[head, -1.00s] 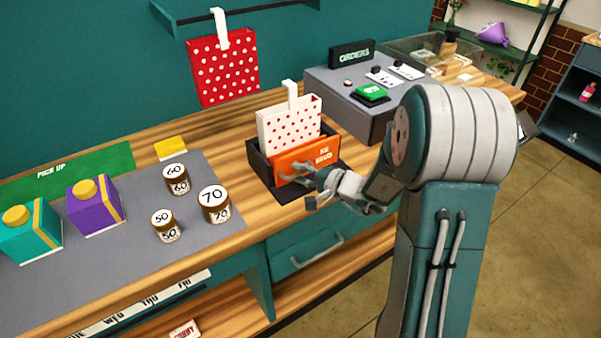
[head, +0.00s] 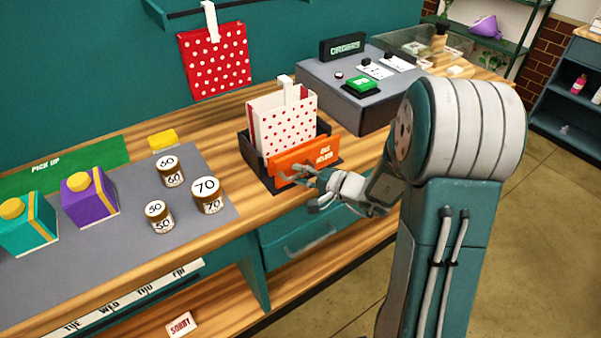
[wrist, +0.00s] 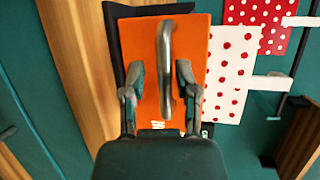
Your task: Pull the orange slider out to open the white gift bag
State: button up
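The white gift bag with red dots (head: 283,128) stands in a black holder (head: 258,162) on the counter. Its front panel stands apart from the back panel, with a gap at the top. The orange slider (head: 302,155) is at the holder's front, before the bag. In the wrist view the orange slider (wrist: 190,45) carries a silver handle (wrist: 166,70). My gripper (wrist: 160,78) has one finger on each side of this handle, with gaps visible, so it looks open. In the head view my gripper (head: 303,182) is at the slider's front. The bag (wrist: 228,78) is right of the slider.
A red dotted bag (head: 215,63) hangs on the wall behind. Several numbered jars (head: 207,196) and two gift boxes (head: 88,200) stand on the grey mat left. A grey stand (head: 345,95) with a green button is behind right. A drawer front (head: 305,240) lies below the counter edge.

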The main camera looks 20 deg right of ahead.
jog(key=shift+d+r, duration=0.1)
jog(key=shift+d, duration=0.05)
jog(key=shift+s+d, duration=0.15)
jog(key=v, duration=1.1)
jog(key=shift+s, duration=0.2)
jog(key=shift+d, duration=0.1)
jog(key=s+a+r+n+g+h, duration=0.1)
jog(key=s+a+r+n+g, duration=0.2)
jog(key=s+a+n+g, duration=0.7)
jog(key=s+d+r+t+h, duration=0.1)
jog(key=s+r+t+h, duration=0.2)
jog(key=s+r+h, duration=0.3)
jog(key=r+h, duration=0.1)
jog(key=h, duration=0.2)
jog(key=shift+s+d+n+t, duration=0.25)
jog(key=shift+s+n+t, duration=0.1)
jog(key=shift+n+t, duration=0.05)
